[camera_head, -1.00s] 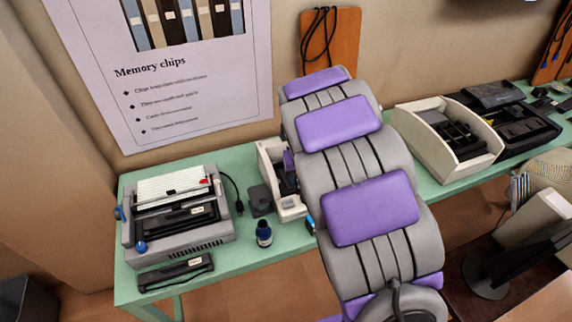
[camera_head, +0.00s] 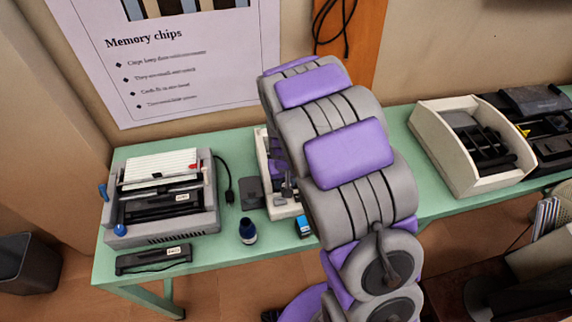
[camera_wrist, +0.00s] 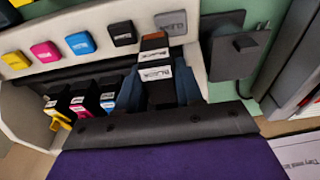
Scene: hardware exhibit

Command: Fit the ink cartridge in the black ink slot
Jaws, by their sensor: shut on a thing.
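In the wrist view, my gripper (camera_wrist: 160,88) is shut on a black ink cartridge (camera_wrist: 157,73) with a white label that seems to read "BLACK". The cream printer (camera_wrist: 75,22) carries yellow, magenta, cyan, black and grey squares in a row. The black square (camera_wrist: 123,33) is just left of the held cartridge's far end, and the grey square (camera_wrist: 170,22) is above it. Several coloured cartridges (camera_wrist: 82,103) sit to the left of my fingers. The black slot's opening is not clear; my gripper and the cartridge cover that area. In the head view, my arm hides much of the printer (camera_head: 264,165).
A dark grey box (camera_wrist: 238,52) stands close right of my gripper.

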